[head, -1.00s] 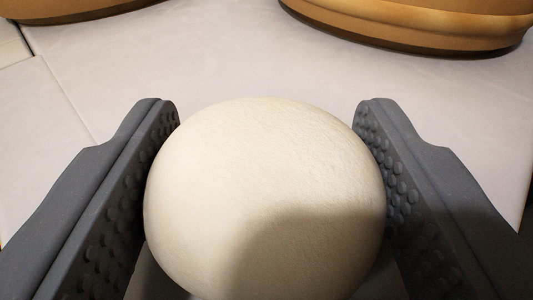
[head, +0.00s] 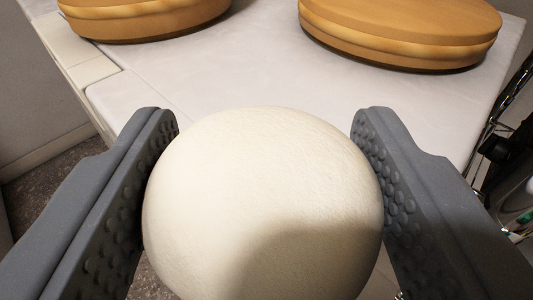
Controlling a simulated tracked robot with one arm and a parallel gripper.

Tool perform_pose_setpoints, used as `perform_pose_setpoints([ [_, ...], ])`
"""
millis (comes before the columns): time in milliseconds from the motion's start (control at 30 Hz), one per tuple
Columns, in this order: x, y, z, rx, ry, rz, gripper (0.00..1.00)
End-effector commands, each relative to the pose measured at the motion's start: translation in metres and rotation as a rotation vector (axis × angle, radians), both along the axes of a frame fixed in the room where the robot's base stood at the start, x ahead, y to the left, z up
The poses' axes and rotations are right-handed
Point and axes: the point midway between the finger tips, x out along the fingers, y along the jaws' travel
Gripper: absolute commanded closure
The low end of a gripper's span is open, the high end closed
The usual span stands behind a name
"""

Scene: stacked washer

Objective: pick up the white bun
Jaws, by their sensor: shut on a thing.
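The white bun (head: 258,190) is a smooth, round, cream-white ball that fills the lower middle of the head view. My gripper (head: 265,125) is shut on it, with one dark grey studded finger pressed to its left side and the other to its right side. The bun is held up off the white surface (head: 262,75), which lies beyond and below it. The underside of the bun is out of frame, and a shadow covers its lower right part.
Two brown, layered round things stand on the white surface: one at the back left (head: 145,18) and one at the back right (head: 400,30). The surface ends at the left, with speckled floor (head: 45,190) below. Dark rods and small clutter (head: 510,160) show at the right edge.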

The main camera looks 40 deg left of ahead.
Motion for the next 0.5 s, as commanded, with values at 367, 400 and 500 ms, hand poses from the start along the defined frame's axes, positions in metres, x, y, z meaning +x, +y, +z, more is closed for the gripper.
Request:
perform_pose_setpoints([
  [367, -0.057, -0.014, 0.008, 0.001, -0.002, -0.001, 0.69],
  [400, -0.061, -0.015, 0.008, 0.001, -0.003, -0.001, 0.69],
  [500, -0.071, -0.018, 0.010, 0.001, -0.004, -0.002, 0.69],
])
